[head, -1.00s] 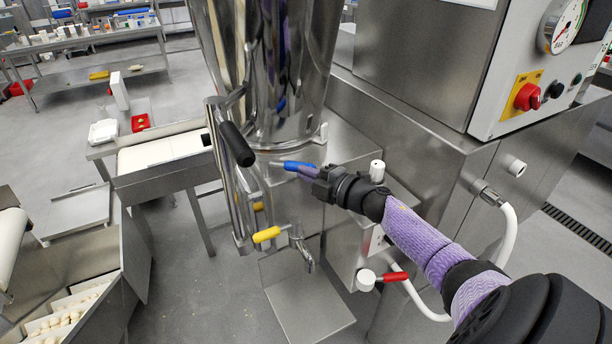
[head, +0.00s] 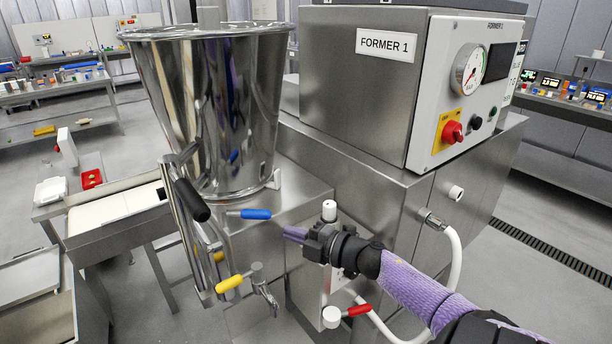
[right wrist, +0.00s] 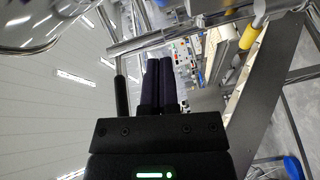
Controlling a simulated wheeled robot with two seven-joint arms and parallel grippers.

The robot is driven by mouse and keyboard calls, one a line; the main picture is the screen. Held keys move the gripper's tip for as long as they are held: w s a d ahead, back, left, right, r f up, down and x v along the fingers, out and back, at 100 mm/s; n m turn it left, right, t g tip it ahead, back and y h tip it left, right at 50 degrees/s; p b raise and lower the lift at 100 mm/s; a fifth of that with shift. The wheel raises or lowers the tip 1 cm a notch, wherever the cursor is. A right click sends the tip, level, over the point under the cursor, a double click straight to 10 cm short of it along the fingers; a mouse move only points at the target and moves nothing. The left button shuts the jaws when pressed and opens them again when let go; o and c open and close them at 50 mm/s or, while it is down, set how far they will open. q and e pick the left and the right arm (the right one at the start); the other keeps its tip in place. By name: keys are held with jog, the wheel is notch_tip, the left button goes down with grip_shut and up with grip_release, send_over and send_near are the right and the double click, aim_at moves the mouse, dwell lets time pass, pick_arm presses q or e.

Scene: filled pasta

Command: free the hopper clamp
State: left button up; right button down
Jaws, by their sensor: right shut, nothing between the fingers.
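The steel hopper (head: 208,110) stands on the machine at the centre of the head view. A lever with a blue grip (head: 255,213) sticks out to the right at its base; I cannot tell from its look whether it is the clamp. My right gripper (head: 290,233) is shut and empty, its purple fingertips just right of and below the blue grip, apart from it in the picture. The right wrist view shows the two dark fingers (right wrist: 160,84) side by side, with the hopper's shiny wall (right wrist: 45,18) at upper left. My left gripper is not in view.
A black handle (head: 191,199) on a steel frame stands left of the blue grip. A yellow valve lever (head: 229,284) and a red valve lever (head: 358,311) sit lower.

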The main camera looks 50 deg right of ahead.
jog(key=v, duration=0.2)
jog(key=shift+s+r, duration=0.2)
jog(key=shift+s, duration=0.2)
